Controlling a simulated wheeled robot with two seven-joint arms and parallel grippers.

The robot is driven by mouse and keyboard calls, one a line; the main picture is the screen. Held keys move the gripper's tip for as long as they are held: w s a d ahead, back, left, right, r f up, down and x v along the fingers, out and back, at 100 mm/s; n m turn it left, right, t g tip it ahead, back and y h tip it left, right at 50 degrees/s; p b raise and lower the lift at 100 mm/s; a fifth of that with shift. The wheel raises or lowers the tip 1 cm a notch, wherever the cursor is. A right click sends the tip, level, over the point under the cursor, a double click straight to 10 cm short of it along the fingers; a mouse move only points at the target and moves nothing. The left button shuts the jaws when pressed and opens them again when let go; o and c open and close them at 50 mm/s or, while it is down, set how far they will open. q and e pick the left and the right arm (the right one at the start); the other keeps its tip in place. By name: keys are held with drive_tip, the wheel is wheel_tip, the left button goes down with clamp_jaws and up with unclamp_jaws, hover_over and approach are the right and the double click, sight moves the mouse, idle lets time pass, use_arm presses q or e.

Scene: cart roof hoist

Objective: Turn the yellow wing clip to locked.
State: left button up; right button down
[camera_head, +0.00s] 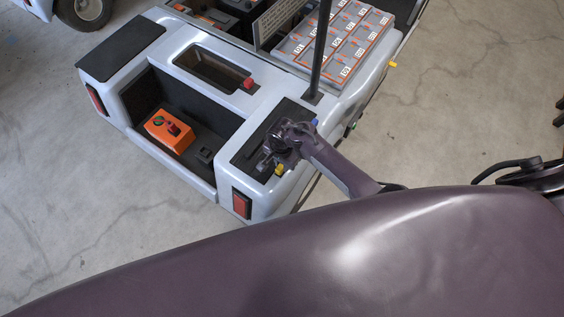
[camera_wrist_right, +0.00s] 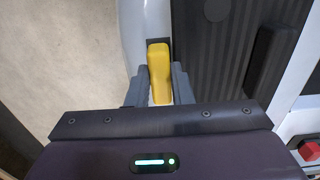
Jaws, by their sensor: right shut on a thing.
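The yellow wing clip (camera_wrist_right: 159,62) shows in the right wrist view, at the edge of a black ribbed panel on the white cart. It points lengthwise between my right gripper's fingers (camera_wrist_right: 159,88), which are shut on it from both sides. In the head view my right gripper (camera_head: 268,163) is over the cart's near right corner, and the yellow clip (camera_head: 279,169) shows beside its fingertips. Whether the clip is locked cannot be read. My left gripper is not in view.
The cart body (camera_head: 225,130) carries an orange box (camera_head: 170,130) with a red knob in a recess. A dark post (camera_head: 322,50) rises near my right wrist. A battery block (camera_head: 335,42) lies at the back. Another yellow piece (camera_head: 393,64) sits on the far right edge.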

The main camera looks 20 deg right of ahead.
drive_tip(key=shift+n, duration=0.4)
drive_tip(key=n+p, duration=0.1)
drive_tip(key=n, duration=0.2)
drive_tip(key=shift+w+a, duration=0.1)
drive_tip(key=shift+a, duration=0.05)
drive_tip(key=n, duration=0.3)
drive_tip(key=n+p, duration=0.1)
drive_tip(key=shift+w+a+n, duration=0.1)
drive_tip(key=shift+a+n, duration=0.15)
drive_tip(key=shift+n, duration=0.05)
drive_tip(key=n, duration=0.4)
drive_tip(key=shift+a+n, duration=0.2)
drive_tip(key=shift+n, duration=0.1)
drive_tip(key=n, duration=0.4)
drive_tip(key=shift+a+n, duration=0.25)
drive_tip(key=shift+n, duration=0.15)
drive_tip(key=c, duration=1.3)
unclamp_jaws()
